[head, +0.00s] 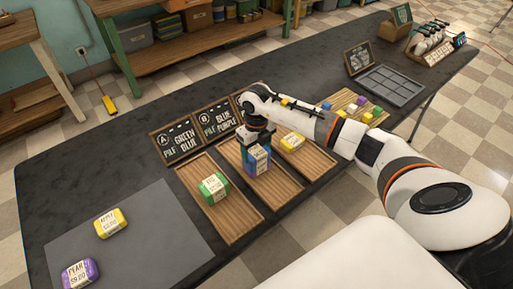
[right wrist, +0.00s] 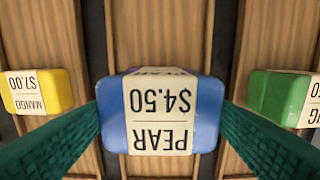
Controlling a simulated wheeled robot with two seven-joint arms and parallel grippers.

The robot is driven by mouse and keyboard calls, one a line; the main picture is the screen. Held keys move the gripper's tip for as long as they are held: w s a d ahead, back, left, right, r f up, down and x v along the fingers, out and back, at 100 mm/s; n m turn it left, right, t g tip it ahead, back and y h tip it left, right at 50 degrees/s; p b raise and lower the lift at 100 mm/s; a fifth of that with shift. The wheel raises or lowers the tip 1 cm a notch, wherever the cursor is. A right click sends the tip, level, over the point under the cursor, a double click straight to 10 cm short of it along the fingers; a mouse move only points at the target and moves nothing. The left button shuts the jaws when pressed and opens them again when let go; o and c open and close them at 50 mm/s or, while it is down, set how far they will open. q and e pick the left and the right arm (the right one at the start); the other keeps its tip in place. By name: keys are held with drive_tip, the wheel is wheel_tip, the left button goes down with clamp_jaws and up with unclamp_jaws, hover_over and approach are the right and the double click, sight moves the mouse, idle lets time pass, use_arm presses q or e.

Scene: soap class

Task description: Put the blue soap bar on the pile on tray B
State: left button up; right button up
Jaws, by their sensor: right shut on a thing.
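The blue soap bar (right wrist: 205,115), with a white PEAR $4.50 label, is between the fingers of my right gripper (right wrist: 160,125) in the right wrist view. In the head view the right gripper (head: 256,140) points down over the middle tray, tray B (head: 275,190), shut on the blue bar (head: 257,161). Sign B (head: 217,121) stands behind the tray and reads blue and purple. My left gripper is not in view.
A green bar (head: 213,187) lies on the left tray (head: 233,222), and a yellow bar (head: 292,142) on the right tray (head: 318,160). A yellow bar (head: 110,223) and a purple bar (head: 80,273) lie on the grey mat (head: 150,235). Colored blocks (head: 367,115) sit farther right.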

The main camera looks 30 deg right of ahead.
sight(256, 151)
drive_tip(key=shift+f, duration=0.15)
drive_tip(key=o, duration=1)
drive_tip(key=shift+r, duration=0.6)
wheel_tip(256, 151, up, 11)
drive_tip(key=shift+r+b, duration=0.15)
drive_tip(key=shift+b, duration=0.75)
drive_tip(key=shift+a, duration=0.1)
